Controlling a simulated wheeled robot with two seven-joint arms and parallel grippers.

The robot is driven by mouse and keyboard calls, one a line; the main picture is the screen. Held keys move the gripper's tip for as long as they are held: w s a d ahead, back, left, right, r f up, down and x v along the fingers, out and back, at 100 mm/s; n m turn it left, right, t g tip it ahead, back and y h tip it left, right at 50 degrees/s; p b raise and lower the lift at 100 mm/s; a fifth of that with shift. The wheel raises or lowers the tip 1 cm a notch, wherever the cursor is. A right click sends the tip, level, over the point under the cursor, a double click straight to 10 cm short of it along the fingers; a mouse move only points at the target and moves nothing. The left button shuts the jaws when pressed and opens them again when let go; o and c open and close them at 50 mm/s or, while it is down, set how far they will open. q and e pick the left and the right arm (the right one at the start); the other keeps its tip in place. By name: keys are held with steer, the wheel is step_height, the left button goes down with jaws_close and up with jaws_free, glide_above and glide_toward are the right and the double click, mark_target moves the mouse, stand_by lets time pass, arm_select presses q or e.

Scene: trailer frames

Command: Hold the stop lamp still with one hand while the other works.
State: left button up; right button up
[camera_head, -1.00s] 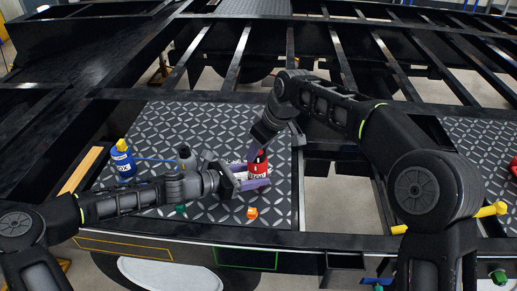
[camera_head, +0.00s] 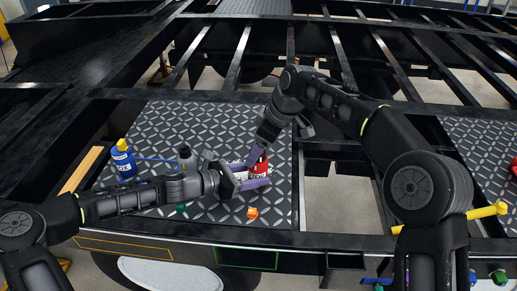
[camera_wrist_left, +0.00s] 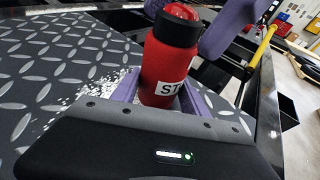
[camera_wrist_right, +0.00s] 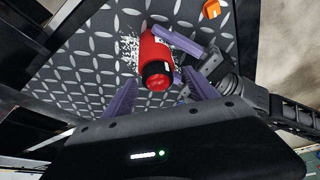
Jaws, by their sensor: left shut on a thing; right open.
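The stop lamp (camera_head: 260,165) is a red cylinder with a black collar, a red top and a white label starting "ST". It stands on the diamond-plate deck (camera_head: 220,125). My left gripper (camera_head: 252,180) is shut on its lower body from the left; the left wrist view shows the lamp (camera_wrist_left: 168,72) between the purple fingers. My right gripper (camera_head: 258,152) is open, with its fingers close to the lamp's top. The right wrist view shows the lamp (camera_wrist_right: 150,52) ahead of the spread fingers, its red top towards them. I cannot tell whether they touch it.
A blue container with a yellow cap (camera_head: 123,160) stands at the deck's left. An orange block (camera_head: 252,212) and a small green piece (camera_head: 181,209) lie near the front edge. White specks (camera_wrist_left: 95,92) lie by the lamp. Dark frame rails (camera_head: 335,60) and an open gap (camera_head: 340,205) border the deck.

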steer(key=v, duration=1.2)
steer(key=shift+a, duration=0.1)
